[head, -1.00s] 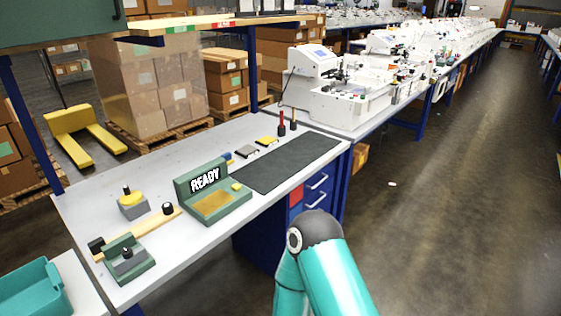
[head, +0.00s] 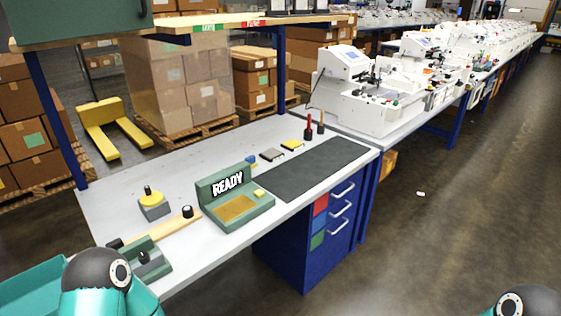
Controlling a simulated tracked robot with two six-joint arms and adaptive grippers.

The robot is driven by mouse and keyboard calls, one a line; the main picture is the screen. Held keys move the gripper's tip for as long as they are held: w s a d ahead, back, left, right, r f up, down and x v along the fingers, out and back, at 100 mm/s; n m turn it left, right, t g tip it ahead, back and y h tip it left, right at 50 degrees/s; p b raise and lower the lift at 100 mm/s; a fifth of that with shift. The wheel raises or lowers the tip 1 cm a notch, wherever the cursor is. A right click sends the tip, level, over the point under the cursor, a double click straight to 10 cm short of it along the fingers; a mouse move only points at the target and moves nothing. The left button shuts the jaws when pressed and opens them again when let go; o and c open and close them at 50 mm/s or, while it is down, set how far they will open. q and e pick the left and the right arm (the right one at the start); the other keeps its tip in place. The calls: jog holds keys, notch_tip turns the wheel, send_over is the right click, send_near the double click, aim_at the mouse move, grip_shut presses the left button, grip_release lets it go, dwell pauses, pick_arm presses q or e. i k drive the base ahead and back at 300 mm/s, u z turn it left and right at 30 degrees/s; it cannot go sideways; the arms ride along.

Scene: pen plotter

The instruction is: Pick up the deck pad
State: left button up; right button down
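Several small items lie on the white workbench (head: 105,200). A flat grey pad-like piece (head: 271,155) and a yellow one (head: 292,145) lie near the back edge of a dark mat (head: 316,168). I cannot tell for sure which of these is the deck pad. A green device (head: 236,205) with a READY display stands at the middle of the bench. My arm links show at the bottom left and bottom right corners. Neither gripper is in view.
A grey block with a yellow knob (head: 153,204) and a green fixture with a wooden bar (head: 150,258) are at the bench's left. Red and black upright tools (head: 309,127) stand at the mat's far end. A teal bin (head: 35,285) is at lower left. White machines (head: 365,95) stand beyond.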

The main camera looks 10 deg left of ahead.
aim_at(251, 159)
jog(key=u, duration=0.1)
jog(key=k, duration=0.3)
jog(key=z, duration=0.65)
jog(key=i, duration=1.35)
jog(key=u, duration=0.5)
